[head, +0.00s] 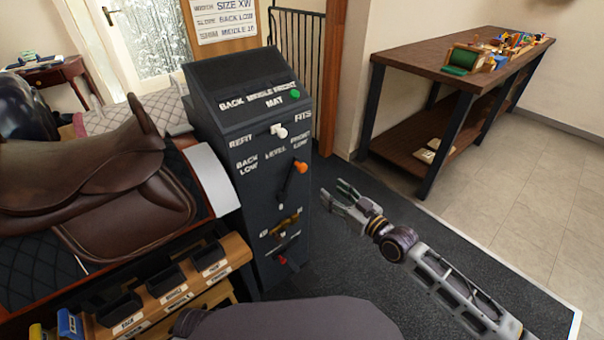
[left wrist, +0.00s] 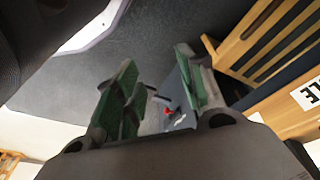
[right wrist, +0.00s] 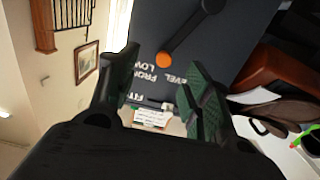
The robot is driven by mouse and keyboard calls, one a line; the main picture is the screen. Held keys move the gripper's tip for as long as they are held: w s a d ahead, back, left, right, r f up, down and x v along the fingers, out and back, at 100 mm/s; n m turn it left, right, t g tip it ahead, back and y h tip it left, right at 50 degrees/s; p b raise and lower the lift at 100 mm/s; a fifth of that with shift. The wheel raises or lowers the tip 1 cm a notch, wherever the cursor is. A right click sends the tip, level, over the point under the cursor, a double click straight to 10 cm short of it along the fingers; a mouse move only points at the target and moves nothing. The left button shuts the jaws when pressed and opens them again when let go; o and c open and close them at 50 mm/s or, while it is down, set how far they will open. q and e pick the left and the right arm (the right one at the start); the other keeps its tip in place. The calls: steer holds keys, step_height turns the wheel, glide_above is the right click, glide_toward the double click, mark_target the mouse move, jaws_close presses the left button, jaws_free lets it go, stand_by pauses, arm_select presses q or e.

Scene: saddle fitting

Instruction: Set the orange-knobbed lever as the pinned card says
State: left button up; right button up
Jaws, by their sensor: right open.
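The lever's orange knob (head: 300,167) is on the sloping front of a dark cabinet (head: 230,122). Its dark arm tilts up and right from a low pivot, with the knob by the FRONT LOW label, BACK LOW to its left. The knob also shows in the right wrist view (right wrist: 163,60). My right gripper (head: 334,190) is open and empty, to the right of the knob and apart from it. The pinned card (head: 224,20) is cut off at the top; its slope line reads BACK LOW. My left gripper (left wrist: 160,88) is open and empty; the head view does not show it.
A white knob (head: 280,131) sits above the lever and a red one (head: 282,260) below. A saddle (head: 95,175) stands left of the cabinet, above labelled bins (head: 165,280). A workbench (head: 440,50) is at the back right.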

arm_select(q)
steer(key=shift+r, duration=0.5)
arm_select(e)
steer(key=shift+s+a+r+y, duration=0.3)
steer(key=shift+a+r, duration=0.2)
steer(key=shift+r, duration=0.3)
steer(key=shift+w, duration=0.1)
steer(key=b, duration=0.1)
glide_toward(304, 170)
steer(key=x, duration=0.3)
steer(key=b+x, duration=0.1)
steer(key=x, duration=0.3)
arm_select(q)
steer(key=shift+w+d+r+t, duration=0.1)
steer(key=shift+d+r+t, duration=0.1)
steer(key=shift+r, duration=0.65)
steer(key=shift+w+d+r+t, duration=0.1)
steer(key=shift+d+r+t, duration=0.1)
steer(key=shift+r, duration=0.6)
arm_select(e)
steer(key=shift+x, duration=1.9)
